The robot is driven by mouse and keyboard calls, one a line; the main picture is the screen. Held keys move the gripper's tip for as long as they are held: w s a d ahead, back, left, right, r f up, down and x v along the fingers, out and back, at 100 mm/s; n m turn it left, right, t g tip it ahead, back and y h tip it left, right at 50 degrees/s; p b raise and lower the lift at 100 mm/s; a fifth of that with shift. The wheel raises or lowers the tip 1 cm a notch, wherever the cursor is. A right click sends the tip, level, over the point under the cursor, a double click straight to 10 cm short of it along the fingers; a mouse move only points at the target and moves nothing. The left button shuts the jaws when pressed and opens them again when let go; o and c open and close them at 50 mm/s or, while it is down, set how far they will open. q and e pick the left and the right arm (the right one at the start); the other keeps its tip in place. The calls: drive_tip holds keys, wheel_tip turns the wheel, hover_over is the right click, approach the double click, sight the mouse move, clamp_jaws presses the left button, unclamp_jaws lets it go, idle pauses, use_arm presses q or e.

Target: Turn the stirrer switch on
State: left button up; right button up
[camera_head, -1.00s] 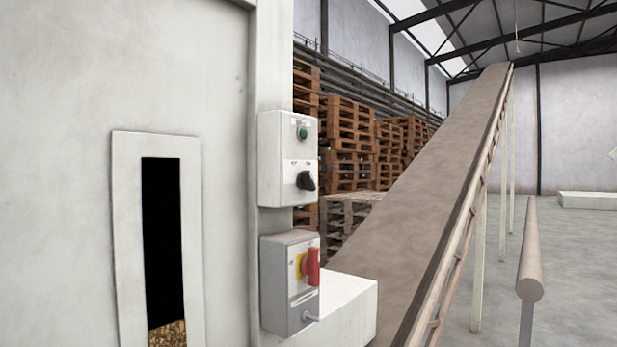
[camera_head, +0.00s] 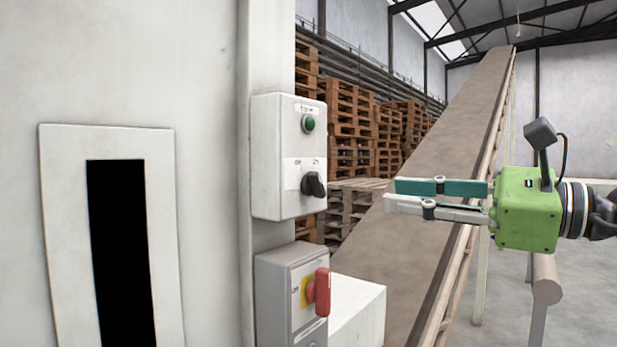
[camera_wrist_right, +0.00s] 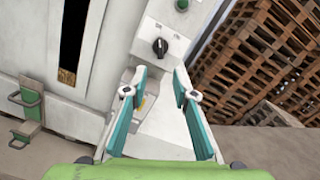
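A white switch box (camera_head: 290,155) is mounted on the pale machine's post, with a black rotary knob (camera_head: 314,185) below a green button or lamp (camera_head: 308,124). Its small labels are too blurred to read surely. The knob also shows in the right wrist view (camera_wrist_right: 160,46), ahead of the fingertips. My right gripper (camera_head: 391,195) points left toward the box, with its fingertips to the right of the knob and apart from it. In the right wrist view, its fingers (camera_wrist_right: 161,80) are spread with nothing between them. My left gripper is not in view.
Below is a grey box (camera_head: 278,295) with a red handle (camera_head: 322,291) on a yellow plate. A white block (camera_head: 358,312) juts out beside it. An inclined conveyor (camera_head: 440,150) runs behind my right gripper. Pallets (camera_head: 350,115) are stacked at the back. A rail (camera_head: 546,280) stands at right.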

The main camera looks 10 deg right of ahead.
drive_tip(key=s, duration=0.1)
drive_tip(key=n+h+p, duration=0.1)
drive_tip(key=p, duration=0.6)
approach(321, 183)
drive_tip(key=x, duration=0.6)
drive_tip(key=shift+w+a+r, duration=0.15)
drive_tip(key=shift+w+a, duration=0.55)
drive_tip(key=shift+w, duration=0.05)
drive_tip(key=shift+w+f, duration=0.15)
drive_tip(key=shift+f, duration=0.05)
clamp_jaws()
